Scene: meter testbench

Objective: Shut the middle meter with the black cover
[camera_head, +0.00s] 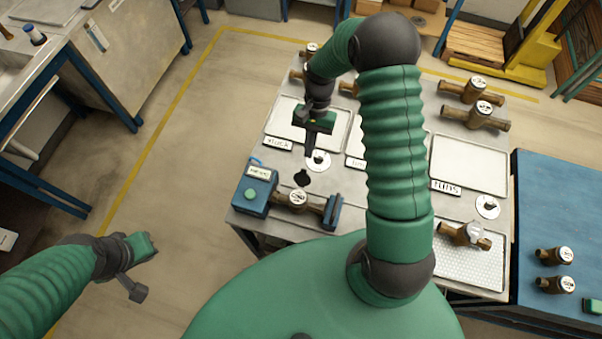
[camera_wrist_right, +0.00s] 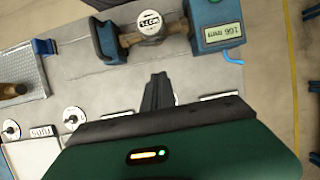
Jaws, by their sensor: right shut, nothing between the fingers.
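A brass meter (camera_head: 297,198) with a white dial face sits between the blue clamp blocks of a test fixture near the bench's front edge. Its black cover (camera_head: 302,178) stands open on the far side of the dial. In the right wrist view the same meter (camera_wrist_right: 152,25) shows at the top with its dial uncovered; I cannot make out the cover there. My right gripper (camera_head: 309,150) is shut and empty, pointing down above the bench beyond the cover, apart from it. Its closed fingers show in the wrist view (camera_wrist_right: 158,80). My left gripper (camera_head: 138,268) hangs off the bench at lower left, its jaw state unclear.
The blue fixture block (camera_head: 255,191) with a display is left of the meter. Labelled white trays (camera_head: 470,163) and several brass meters (camera_head: 484,110) occupy the bench. Another meter (camera_head: 466,234) lies on a perforated tray at right. A blue table (camera_head: 545,215) adjoins.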

